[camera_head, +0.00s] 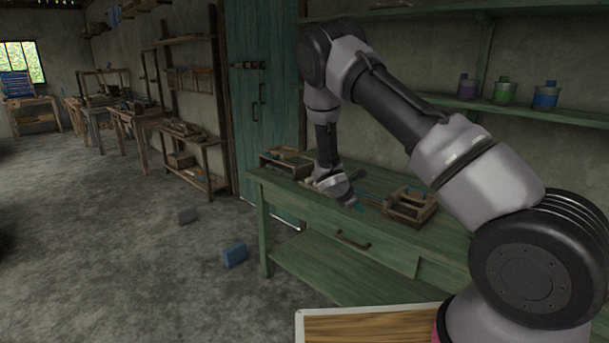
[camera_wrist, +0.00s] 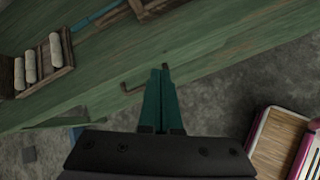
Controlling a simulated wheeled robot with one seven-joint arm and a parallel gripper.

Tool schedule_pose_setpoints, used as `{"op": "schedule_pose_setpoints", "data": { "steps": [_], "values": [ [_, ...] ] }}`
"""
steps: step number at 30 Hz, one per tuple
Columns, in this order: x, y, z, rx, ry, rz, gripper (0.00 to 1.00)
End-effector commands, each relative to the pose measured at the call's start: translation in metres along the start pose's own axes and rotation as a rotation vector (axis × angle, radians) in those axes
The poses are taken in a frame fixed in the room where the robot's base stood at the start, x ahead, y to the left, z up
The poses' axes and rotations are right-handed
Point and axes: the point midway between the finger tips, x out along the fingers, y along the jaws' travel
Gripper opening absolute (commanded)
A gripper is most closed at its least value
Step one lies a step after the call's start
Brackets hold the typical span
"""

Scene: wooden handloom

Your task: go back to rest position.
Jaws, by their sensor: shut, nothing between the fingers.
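My gripper (camera_head: 354,203) hangs at the end of my bent arm, over the front part of the green workbench (camera_head: 318,241) in the head view. In the wrist view my gripper (camera_wrist: 160,70) shows its two teal fingers pressed together, empty, in front of the workbench's front edge and a dark drawer handle (camera_wrist: 131,89). Nothing is held. My forearm and wrist hide part of the bench top in the head view.
A wooden frame-like box (camera_head: 408,208) stands on the bench right of my gripper. A tray with several pale rolls (camera_wrist: 40,68) lies on it. Shelves with pots (camera_head: 503,92) hang above. A blue block (camera_head: 235,254) lies on the otherwise largely clear floor at left.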

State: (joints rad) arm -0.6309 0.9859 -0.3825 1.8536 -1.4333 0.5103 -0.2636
Motion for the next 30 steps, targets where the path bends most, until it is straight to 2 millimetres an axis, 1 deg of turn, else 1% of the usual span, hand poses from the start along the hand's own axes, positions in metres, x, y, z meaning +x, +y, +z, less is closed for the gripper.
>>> {"op": "schedule_pose_setpoints", "data": {
  "steps": [1, 3, 5, 6, 8, 9, 11, 12, 14, 15, 17, 21, 25, 30],
  "values": [
    [-0.018, 0.005, 0.024, 0.112, 0.012, -0.015, 0.0],
    [-0.04, 0.006, 0.051, 0.263, 0.027, -0.042, 0.0],
    [-0.059, 0.005, 0.074, 0.387, 0.041, -0.066, 0.0],
    [-0.072, 0.003, 0.088, 0.469, 0.052, -0.081, 0.0],
    [-0.092, -0.001, 0.11, 0.59, 0.068, -0.107, 0.0],
    [-0.105, -0.004, 0.124, 0.67, 0.08, -0.124, 0.0],
    [-0.125, -0.01, 0.143, 0.786, 0.099, -0.149, 0.0],
    [-0.139, -0.015, 0.155, 0.864, 0.113, -0.167, 0.0],
    [-0.159, -0.023, 0.172, 0.975, 0.135, -0.194, 0.0],
    [-0.173, -0.029, 0.184, 1.048, 0.15, -0.211, 0.0],
    [-0.194, -0.039, 0.199, 1.156, 0.175, -0.238, 0.0],
    [-0.242, -0.064, 0.229, 1.395, 0.242, -0.302, 0.0],
    [-0.287, -0.091, 0.249, 1.601, 0.313, -0.361, 0.0],
    [-0.345, -0.128, 0.264, 1.846, 0.422, -0.438, 0.0]
  ]
}}
